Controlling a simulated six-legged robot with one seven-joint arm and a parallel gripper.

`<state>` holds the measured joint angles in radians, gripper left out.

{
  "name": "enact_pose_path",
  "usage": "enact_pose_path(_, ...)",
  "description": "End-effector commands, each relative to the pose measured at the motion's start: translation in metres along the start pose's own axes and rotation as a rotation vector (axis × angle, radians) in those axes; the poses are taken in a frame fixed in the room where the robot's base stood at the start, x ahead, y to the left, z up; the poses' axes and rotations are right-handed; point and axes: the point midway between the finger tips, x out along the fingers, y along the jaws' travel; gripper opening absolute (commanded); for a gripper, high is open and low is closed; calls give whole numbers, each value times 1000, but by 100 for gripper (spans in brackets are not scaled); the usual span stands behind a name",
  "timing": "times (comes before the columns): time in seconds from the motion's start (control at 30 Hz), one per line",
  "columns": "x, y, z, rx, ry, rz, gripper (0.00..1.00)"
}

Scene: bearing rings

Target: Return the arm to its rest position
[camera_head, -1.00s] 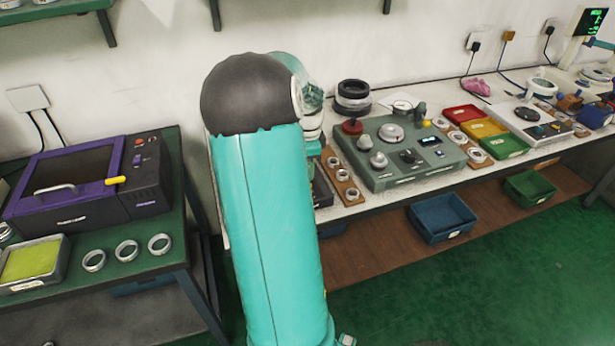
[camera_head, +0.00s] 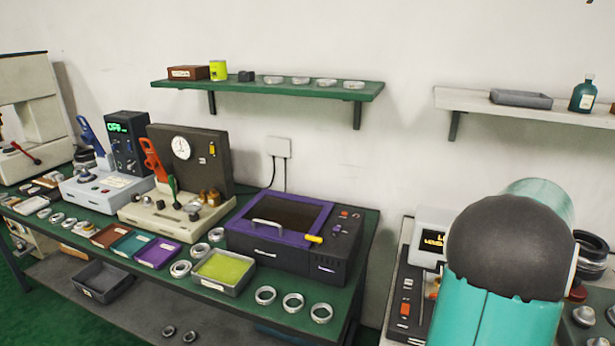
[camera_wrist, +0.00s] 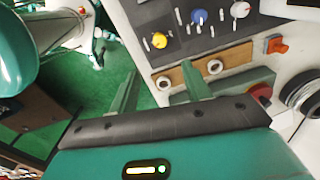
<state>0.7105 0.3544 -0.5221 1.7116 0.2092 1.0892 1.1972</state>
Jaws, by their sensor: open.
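My gripper (camera_wrist: 162,92) shows in the wrist view with its two green fingers spread apart and nothing between them. Beyond the fingers, a wooden strip (camera_wrist: 177,76) holds two metal rings, and green floor shows to the left. In the head view my teal arm with its dark rounded joint stands at the lower right. My gripper is hidden there behind the arm.
A green bench (camera_head: 336,296) at left carries a purple machine (camera_head: 280,227), a tray with a yellow-green pad (camera_head: 224,268) and several metal rings. Shelves (camera_head: 270,92) hang on the wall above. In the wrist view, a dark panel (camera_wrist: 181,40) with knobs and a red knob (camera_wrist: 261,90) lie close beyond the fingers.

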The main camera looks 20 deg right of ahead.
Motion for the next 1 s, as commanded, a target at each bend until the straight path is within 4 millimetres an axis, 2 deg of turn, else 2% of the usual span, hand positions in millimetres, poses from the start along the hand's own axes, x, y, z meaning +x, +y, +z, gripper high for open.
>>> enact_pose_path(0.07,-1,0,2,-8,-2,-1,48)
enact_pose_path(0.17,-8,4,20,-70,-14,-14,48)
enact_pose_path(0.27,-22,14,58,-219,-39,-43,48)
enact_pose_path(0.37,-40,35,110,-438,-67,-86,48)
enact_pose_path(0.5,-65,76,180,-775,-92,-154,48)
enact_pose_path(0.57,-74,98,206,-920,-97,-184,48)
enact_pose_path(0.7,-92,154,257,-1258,-92,-262,48)
enact_pose_path(0.83,-104,210,292,-1572,-66,-342,48)
enact_pose_path(1.0,-110,285,318,-1973,4,-454,48)
